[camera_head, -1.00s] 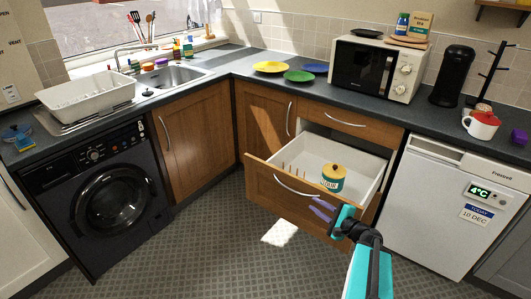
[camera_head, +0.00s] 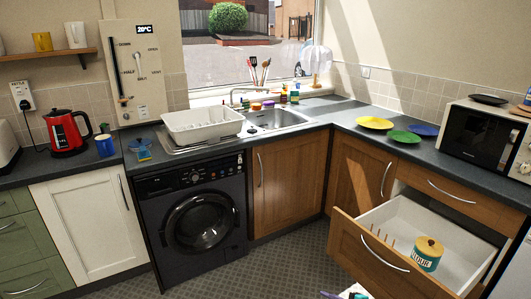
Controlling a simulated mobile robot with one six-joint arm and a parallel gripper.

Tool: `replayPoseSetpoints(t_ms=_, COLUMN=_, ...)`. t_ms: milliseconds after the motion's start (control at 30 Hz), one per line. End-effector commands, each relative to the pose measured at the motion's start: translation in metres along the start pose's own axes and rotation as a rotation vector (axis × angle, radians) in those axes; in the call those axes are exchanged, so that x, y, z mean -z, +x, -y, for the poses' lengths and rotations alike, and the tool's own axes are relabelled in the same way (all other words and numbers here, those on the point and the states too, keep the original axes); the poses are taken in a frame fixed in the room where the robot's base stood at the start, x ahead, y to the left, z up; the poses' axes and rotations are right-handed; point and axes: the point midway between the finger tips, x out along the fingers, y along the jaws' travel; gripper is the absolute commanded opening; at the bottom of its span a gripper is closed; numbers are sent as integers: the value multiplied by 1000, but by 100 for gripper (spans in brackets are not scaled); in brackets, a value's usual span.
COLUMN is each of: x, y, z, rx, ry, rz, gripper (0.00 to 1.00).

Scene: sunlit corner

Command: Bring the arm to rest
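Only small purple parts of my gripper (camera_head: 331,295) show at the bottom edge of the head view, in front of the open drawer (camera_head: 368,262). The rest of the gripper and the arm are cut off, so I cannot tell whether it is open or shut. A flour jar (camera_head: 428,254) with a yellow lid stands upright inside the drawer, apart from the visible gripper parts.
The drawer sticks out from the wooden cabinets on the right. A black washing machine (camera_head: 198,222) stands left of centre. The counter holds a red kettle (camera_head: 68,133), a dish rack (camera_head: 203,125) and plates (camera_head: 375,123). Patterned floor (camera_head: 285,262) is clear between.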

Motion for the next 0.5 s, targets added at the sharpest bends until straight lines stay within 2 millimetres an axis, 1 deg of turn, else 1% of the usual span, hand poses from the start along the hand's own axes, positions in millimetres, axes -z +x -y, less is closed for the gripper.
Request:
replayPoseSetpoints(t_ms=33, x=-12, y=12, z=-18, rx=-51, ry=-20, rz=23, gripper=20)
replayPoseSetpoints(t_ms=67, x=-18, y=17, z=-29, rx=-80, ry=-33, rz=34, gripper=20)
replayPoseSetpoints(t_ms=100, x=-26, y=24, z=-44, rx=-121, ry=-51, rz=50, gripper=20)
replayPoseSetpoints(t_ms=167, x=-39, y=32, z=-66, rx=-183, ry=-81, rz=74, gripper=20)
replayPoseSetpoints(t_ms=233, x=-52, y=41, z=-94, rx=-259, ry=-119, rz=103, gripper=20)
replayPoseSetpoints(t_ms=367, x=-75, y=49, z=-147, rx=-409, ry=-202, rz=158, gripper=20)
replayPoseSetpoints(t_ms=400, x=-81, y=49, z=-164, rx=-457, ry=-230, rz=176, gripper=20)
replayPoseSetpoints(t_ms=467, x=-90, y=48, z=-190, rx=-533, ry=-275, rz=204, gripper=20)
replayPoseSetpoints(t_ms=500, x=-95, y=47, z=-207, rx=-583, ry=-306, rz=223, gripper=20)
